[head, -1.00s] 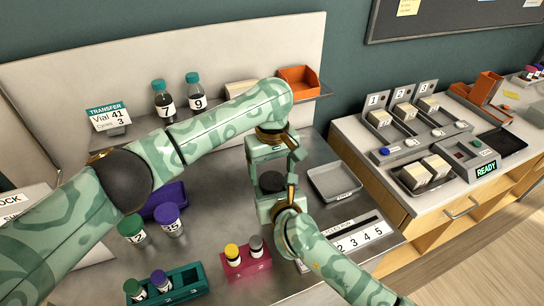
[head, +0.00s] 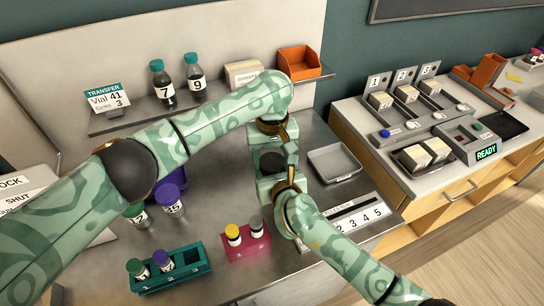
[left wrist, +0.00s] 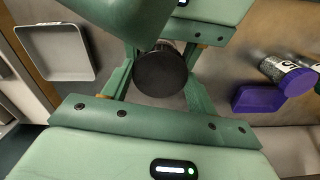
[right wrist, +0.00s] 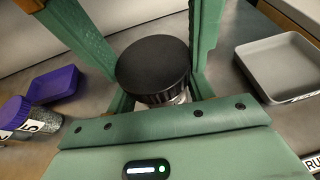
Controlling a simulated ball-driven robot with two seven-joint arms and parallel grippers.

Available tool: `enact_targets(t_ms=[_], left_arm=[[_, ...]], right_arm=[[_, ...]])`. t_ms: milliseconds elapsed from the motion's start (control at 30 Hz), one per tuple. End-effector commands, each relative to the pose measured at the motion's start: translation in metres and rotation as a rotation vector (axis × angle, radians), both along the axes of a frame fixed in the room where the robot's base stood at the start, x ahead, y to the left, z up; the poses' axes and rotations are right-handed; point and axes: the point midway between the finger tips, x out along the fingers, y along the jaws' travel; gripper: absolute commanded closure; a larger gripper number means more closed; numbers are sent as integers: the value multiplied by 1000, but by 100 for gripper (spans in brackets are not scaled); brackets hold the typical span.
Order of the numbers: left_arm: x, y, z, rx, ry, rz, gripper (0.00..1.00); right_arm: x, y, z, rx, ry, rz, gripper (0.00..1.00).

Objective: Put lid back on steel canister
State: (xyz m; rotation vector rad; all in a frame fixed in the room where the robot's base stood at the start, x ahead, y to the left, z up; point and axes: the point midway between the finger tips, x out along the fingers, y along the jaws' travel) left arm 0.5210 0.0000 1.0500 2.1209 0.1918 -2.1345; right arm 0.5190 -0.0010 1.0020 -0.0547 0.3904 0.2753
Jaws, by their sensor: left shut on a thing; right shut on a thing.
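The steel canister (right wrist: 182,98) is mostly hidden; a little shiny metal shows under its black lid in the right wrist view. The black ribbed lid (right wrist: 153,66) lies directly over it, seemingly level; whether it is fully seated cannot be told. The lid also shows in the head view (head: 271,162) and left wrist view (left wrist: 160,74). My left gripper (head: 272,150) reaches in from the far side and is shut around the lid. My right gripper (head: 274,178) comes from the near side, its fingers lower, apparently shut on the canister body. The fingers hide both contacts.
A grey tray (head: 334,164) lies just right of the grippers. A magenta rack (head: 250,246) and a teal rack (head: 190,280) with vials stand in front. Purple holder and vials (head: 172,200) stand left. A numbered strip (head: 352,222) lies to the right.

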Motion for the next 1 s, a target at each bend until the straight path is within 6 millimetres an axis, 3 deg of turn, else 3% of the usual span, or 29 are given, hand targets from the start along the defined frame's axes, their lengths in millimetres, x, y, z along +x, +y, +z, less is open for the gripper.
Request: enact_targets(t_ms=[100, 300, 333, 400, 733, 1000], left_arm=[[0, -1, 0, -2, 0, -80, 69], [0, -1, 0, -2, 0, -81, 69], [0, -1, 0, -2, 0, -80, 39], [0, -1, 1, -2, 0, -80, 20], [0, 0, 4, -1, -1, -78, 20], [1, 0, 38, -2, -2, -78, 20]], right_arm=[[-1, 0, -1, -1, 1, 1, 100], [-1, 0, -1, -1, 1, 1, 100], [-1, 0, -1, -1, 1, 1, 100], [-1, 0, -1, -1, 1, 1, 100], [-1, 0, -1, 0, 2, 1, 100], [-1, 0, -1, 0, 2, 1, 100]])
